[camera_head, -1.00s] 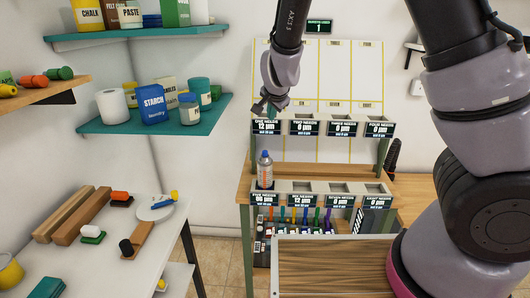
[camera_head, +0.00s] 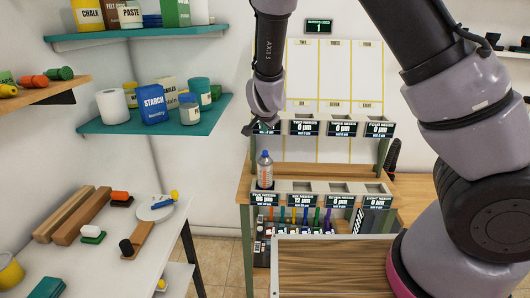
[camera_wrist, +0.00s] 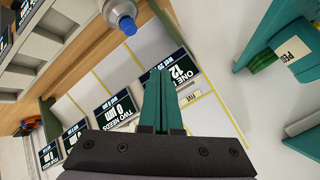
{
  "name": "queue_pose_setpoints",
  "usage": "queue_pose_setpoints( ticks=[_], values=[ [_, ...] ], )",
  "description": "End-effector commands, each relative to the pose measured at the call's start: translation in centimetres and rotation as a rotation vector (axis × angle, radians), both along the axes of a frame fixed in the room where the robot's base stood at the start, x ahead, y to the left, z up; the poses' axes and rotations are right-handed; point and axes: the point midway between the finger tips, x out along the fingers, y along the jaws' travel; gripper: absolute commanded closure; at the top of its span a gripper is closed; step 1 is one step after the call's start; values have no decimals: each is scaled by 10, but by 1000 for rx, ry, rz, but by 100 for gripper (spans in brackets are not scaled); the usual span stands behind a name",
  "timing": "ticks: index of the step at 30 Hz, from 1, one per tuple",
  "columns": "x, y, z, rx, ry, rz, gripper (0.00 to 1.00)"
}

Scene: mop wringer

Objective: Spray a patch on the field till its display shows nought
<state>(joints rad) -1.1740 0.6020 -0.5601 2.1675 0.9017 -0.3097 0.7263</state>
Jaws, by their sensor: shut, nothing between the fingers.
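A spray can (camera_head: 265,170) with a blue cap stands upright at the left end of the lower rack; its blue top also shows in the wrist view (camera_wrist: 127,25). The white field (camera_head: 332,75), divided by yellow lines, hangs behind the upper rack. Display one (camera_wrist: 176,75) reads 12, while display two (camera_head: 304,128), display three (camera_head: 342,128) and display four (camera_head: 379,129) read 0. On the lower row, display six (camera_head: 302,200) reads 12. My gripper (camera_head: 246,131) is shut and empty, above and left of the can, partly hiding display one. Its green fingers (camera_wrist: 160,75) touch in the wrist view.
A teal shelf (camera_head: 158,123) with jars and boxes is on the left. A white table (camera_head: 90,265) with wooden blocks stands below it. A wooden panel (camera_head: 332,265) is in front of the rack. A small counter sign (camera_head: 318,26) reads 1.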

Motion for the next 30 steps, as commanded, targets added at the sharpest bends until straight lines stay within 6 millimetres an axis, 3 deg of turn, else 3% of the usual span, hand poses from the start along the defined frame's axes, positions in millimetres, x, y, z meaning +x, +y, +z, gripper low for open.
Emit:
queue_pose_setpoints(
  ticks=[6,12,30],
  values=[
    [0,-1,-32,-1,1,-1,100],
    [0,-1,-50,-2,1,-2,100],
    [0,0,-56,0,0,0,100]
  ],
)
